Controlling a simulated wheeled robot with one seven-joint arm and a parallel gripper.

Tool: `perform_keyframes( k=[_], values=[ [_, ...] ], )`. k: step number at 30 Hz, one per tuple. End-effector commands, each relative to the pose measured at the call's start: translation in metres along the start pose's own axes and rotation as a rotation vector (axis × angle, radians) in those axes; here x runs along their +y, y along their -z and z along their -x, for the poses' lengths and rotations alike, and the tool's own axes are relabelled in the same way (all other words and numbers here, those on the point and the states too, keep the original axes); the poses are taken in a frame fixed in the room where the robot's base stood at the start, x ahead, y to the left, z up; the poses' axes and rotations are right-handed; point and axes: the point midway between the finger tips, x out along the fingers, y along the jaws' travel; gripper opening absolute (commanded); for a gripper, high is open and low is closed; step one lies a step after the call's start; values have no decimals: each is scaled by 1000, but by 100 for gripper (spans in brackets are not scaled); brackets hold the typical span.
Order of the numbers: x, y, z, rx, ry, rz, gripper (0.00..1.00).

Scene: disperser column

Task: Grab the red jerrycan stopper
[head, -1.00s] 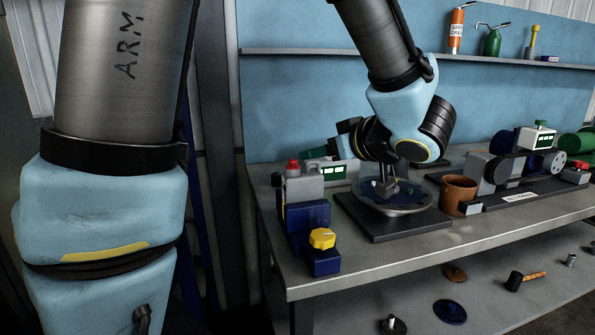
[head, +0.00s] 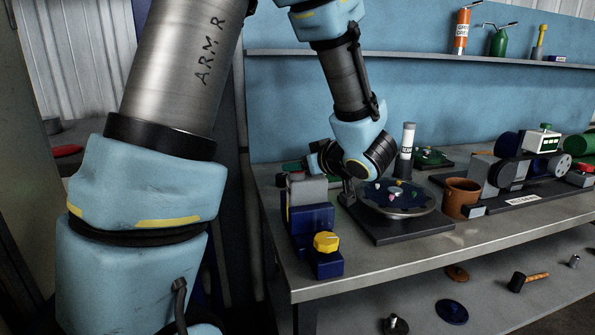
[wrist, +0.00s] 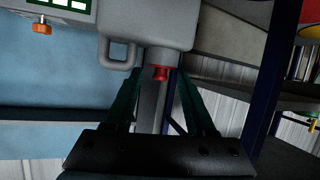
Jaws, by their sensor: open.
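The red stopper (wrist: 160,73) shows in the wrist view on the neck of the grey jerrycan (wrist: 150,22), beside its loop handle. The view is turned, so the stopper points down in the picture. My gripper (wrist: 158,72) is open and empty, with its two dark green fingers left and right of the stopper in the picture. Whether the stopper is between the fingertips or just beyond them is hard to tell.
A blue block with a yellow knob (head: 326,242) stands in front of the jerrycan. A round dark plate (head: 385,208) on a base, a brown pot (head: 461,197) and a white cylinder (head: 407,145) stand to the right. The bench's front strip (head: 420,255) is clear.

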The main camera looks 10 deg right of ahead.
Motion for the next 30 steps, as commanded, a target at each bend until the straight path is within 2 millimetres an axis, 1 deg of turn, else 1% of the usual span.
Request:
perform_keyframes(
  k=[4, 18, 19, 30],
  values=[
    [0, 0, 0, 0, 0, 0, 55],
    [0, 0, 0, 0, 0, 0, 2],
    [0, 0, 0, -1, 0, 0, 0],
    [0, -1, 0, -2, 1, -1, 0]
  ],
)
